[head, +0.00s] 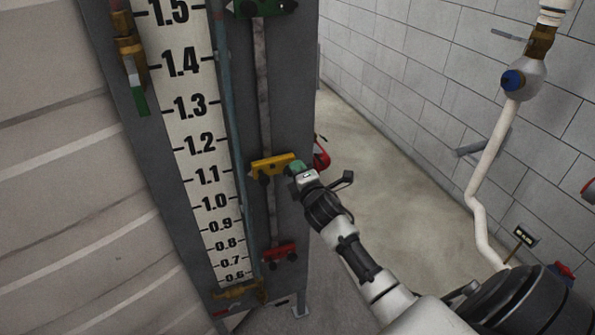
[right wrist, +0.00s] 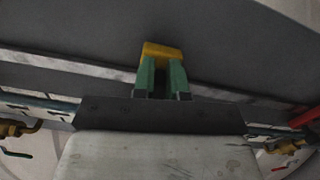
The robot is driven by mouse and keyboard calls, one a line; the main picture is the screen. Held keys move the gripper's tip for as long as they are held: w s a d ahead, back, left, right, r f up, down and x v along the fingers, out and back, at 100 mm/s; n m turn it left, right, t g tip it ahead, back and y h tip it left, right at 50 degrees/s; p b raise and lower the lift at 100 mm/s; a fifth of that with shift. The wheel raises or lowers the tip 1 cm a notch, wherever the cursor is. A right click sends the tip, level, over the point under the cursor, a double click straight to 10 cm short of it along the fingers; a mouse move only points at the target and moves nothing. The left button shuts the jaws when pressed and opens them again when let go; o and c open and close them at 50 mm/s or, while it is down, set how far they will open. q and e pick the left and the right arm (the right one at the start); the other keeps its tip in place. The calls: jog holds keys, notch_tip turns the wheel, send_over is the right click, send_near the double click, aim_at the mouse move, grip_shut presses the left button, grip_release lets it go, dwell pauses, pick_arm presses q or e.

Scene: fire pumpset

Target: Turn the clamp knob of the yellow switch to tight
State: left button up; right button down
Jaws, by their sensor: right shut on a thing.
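The yellow switch (head: 272,166) is mounted on the vertical rail beside the white level scale, near the 1.1 mark. My right gripper (head: 295,167) is at the right end of the yellow switch, with its green fingers shut on a part of it. In the right wrist view the two green fingers (right wrist: 162,78) stand close together against a yellow part of the switch (right wrist: 163,50). The clamp knob is hidden between or behind the fingers, so its angle cannot be told. My left gripper is not in view.
A green switch (head: 262,6) sits above on the same rail and a red switch (head: 279,254) below. A red part (head: 321,154) shows just behind my right gripper. A white pipe (head: 486,175) runs along the block wall. The floor between is clear.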

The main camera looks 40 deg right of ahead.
jog(key=shift+f+m, duration=0.1)
jog(key=shift+m, duration=0.8)
jog(key=c, duration=1.2)
grip_release()
jog(key=shift+o, duration=0.2)
jog(key=b+v, duration=0.3)
jog(key=v, duration=0.7)
jog(key=shift+s, duration=0.4)
